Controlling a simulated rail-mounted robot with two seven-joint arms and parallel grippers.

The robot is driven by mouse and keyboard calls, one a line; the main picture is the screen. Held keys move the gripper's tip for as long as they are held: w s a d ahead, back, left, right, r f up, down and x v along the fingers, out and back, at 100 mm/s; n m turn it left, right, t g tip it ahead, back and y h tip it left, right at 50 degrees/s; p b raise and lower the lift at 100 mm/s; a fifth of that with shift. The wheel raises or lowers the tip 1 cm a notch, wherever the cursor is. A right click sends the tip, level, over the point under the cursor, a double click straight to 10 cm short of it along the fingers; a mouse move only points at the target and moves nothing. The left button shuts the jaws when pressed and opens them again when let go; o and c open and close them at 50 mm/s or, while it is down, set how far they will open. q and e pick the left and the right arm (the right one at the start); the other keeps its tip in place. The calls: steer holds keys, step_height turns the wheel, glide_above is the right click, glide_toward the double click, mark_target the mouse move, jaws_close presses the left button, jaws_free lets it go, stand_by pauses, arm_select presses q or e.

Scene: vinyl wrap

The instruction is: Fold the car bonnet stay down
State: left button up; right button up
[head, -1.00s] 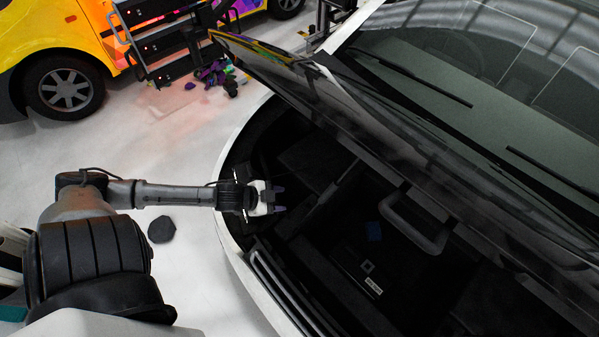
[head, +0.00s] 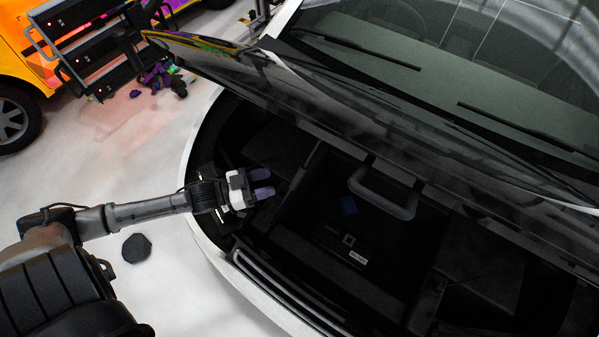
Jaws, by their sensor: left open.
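The black car bonnet (head: 300,100) is raised over the dark engine bay, its front corner at the upper left. A thin dark bar (head: 306,170) rises from the bay toward the bonnet's underside; it looks like the stay, but the dark makes its ends hard to tell. My left gripper (head: 264,183) is over the left side of the bay, left of this bar and apart from it. Its two purple fingers are open with nothing between them. My right gripper is out of view.
A dark loop-shaped handle (head: 382,203) sits under the bonnet in the middle of the bay. The car's white front edge (head: 210,245) borders the bay. A yellow vehicle (head: 22,75) and a black rack (head: 95,50) stand at the upper left; a dark lump (head: 137,247) lies on the floor.

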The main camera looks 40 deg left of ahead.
mark_target(296, 175)
arm_select(q)
steer(key=x, duration=0.9)
steer(key=shift+w+d+p, duration=0.2)
steer(key=shift+w+p, duration=0.1)
steer(key=shift+w, duration=0.05)
steer(key=shift+c, duration=0.5)
jaws_close()
